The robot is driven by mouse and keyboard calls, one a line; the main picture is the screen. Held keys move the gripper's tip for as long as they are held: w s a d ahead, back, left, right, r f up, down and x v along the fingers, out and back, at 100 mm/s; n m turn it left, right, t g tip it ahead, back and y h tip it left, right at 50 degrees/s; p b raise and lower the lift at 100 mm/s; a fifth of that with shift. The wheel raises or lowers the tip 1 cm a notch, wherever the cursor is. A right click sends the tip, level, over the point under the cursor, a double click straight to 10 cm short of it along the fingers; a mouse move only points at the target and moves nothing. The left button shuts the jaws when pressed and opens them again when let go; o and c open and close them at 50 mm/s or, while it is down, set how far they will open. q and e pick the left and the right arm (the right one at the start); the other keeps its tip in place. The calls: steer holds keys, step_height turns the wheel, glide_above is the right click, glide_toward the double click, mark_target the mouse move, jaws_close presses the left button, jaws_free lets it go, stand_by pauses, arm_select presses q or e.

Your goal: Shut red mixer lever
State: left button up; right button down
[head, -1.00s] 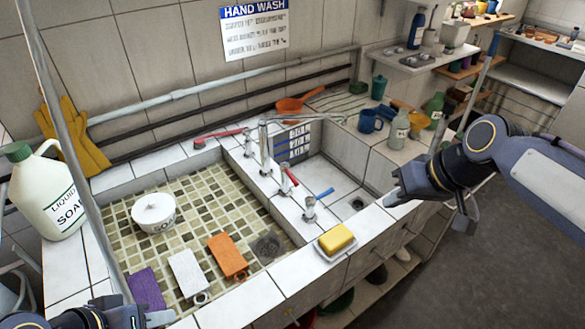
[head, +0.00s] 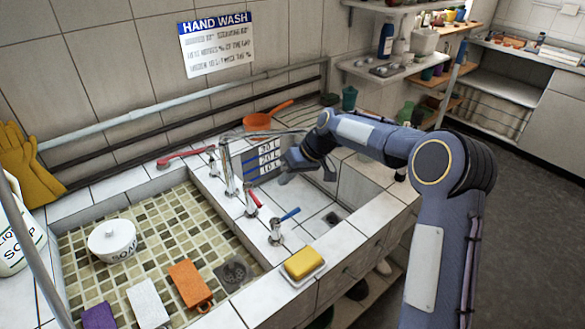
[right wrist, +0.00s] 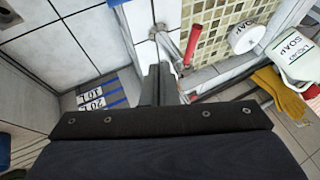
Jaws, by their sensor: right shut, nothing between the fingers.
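The red mixer lever (head: 254,197) sits on a chrome tap on the tiled divider between the two basins, tilted upward. It also shows in the right wrist view (right wrist: 193,43), just beyond and to the right of the fingers. My right gripper (head: 284,174) is shut and empty over the right basin, behind and right of the red lever in the head view, with a gap between them. It also shows in the wrist view (right wrist: 159,72). The blue lever (head: 290,214) is on the front tap. My left gripper is out of view.
The chrome spout (head: 229,165) rises close to my right gripper's left. A yellow sponge (head: 301,263) lies on a dish at the front edge. A soap pot (head: 112,240) stands in the left basin. An orange pan (head: 258,121) sits behind.

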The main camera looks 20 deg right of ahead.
mark_target(253, 196)
steer(key=a+f+p, duration=0.1)
steer(key=a+f, duration=0.3)
steer(key=a, duration=0.1)
steer(key=shift+a+p, duration=0.3)
steer(key=shift+a, duration=0.05)
steer(key=shift+a, duration=0.1)
